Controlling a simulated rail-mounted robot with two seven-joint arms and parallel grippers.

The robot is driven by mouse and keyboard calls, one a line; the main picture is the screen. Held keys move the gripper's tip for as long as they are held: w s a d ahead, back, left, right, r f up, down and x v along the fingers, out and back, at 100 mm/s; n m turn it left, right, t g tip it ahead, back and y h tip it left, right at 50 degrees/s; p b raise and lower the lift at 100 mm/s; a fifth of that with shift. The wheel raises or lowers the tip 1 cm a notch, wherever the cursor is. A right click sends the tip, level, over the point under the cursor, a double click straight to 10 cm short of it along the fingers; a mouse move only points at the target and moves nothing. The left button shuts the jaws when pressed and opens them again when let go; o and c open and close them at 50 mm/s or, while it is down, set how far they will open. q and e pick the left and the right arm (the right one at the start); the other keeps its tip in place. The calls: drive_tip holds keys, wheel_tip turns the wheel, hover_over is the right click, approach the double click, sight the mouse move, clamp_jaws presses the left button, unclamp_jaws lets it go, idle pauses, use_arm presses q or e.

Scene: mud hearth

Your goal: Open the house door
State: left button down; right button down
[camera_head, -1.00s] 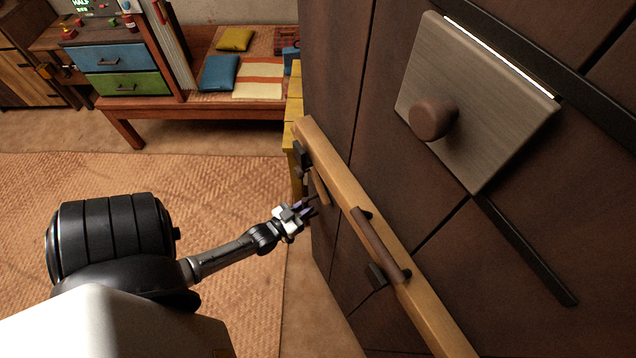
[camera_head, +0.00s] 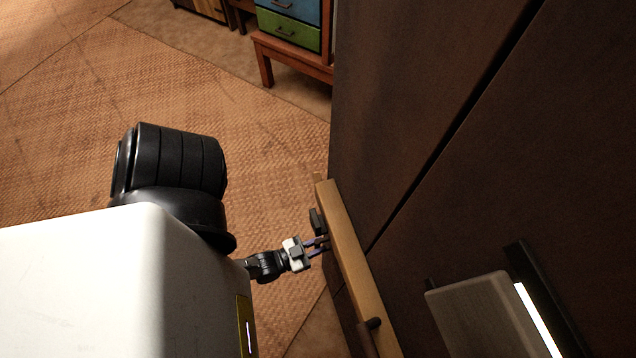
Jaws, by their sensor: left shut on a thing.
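The dark brown plank door (camera_head: 420,110) fills the right of the head view. A light wooden bar (camera_head: 350,250) runs across its face, with a dark bracket (camera_head: 316,221) near the far end and a brown grip (camera_head: 368,335) nearer me. My left gripper (camera_head: 322,246) is at the far end of the bar, just below the bracket. Its fingers are shut on the door handle there, which is mostly hidden by the fingers and bar. My right gripper is out of view.
A grey plate (camera_head: 485,315) with a bright strip stands out from the door at the lower right. A woven mat (camera_head: 60,130) covers open floor on the left. A wooden cabinet with blue and green drawers (camera_head: 290,30) stands beyond the door's edge.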

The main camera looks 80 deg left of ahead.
use_arm(q)
drive_tip(key=shift+s+d, duration=0.1)
drive_tip(key=shift+s, duration=0.5)
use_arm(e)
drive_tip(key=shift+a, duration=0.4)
use_arm(q)
drive_tip(key=shift+f, duration=0.1)
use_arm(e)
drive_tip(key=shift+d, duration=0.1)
use_arm(q)
drive_tip(key=c, duration=1.1)
unclamp_jaws()
drive_tip(key=shift+s+d+b, duration=0.3)
drive_tip(key=shift+s+d, duration=0.15)
drive_tip(key=shift+s, duration=1.8)
drive_tip(key=shift+s+d+b, duration=0.35)
drive_tip(key=shift+s+d, duration=0.1)
drive_tip(key=shift+s, duration=1.8)
drive_tip(key=shift+s+d+b, duration=0.3)
drive_tip(key=shift+s+d, duration=0.15)
drive_tip(key=shift+s, duration=1.8)
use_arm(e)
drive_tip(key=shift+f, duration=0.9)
use_arm(q)
drive_tip(key=shift+o, duration=0.2)
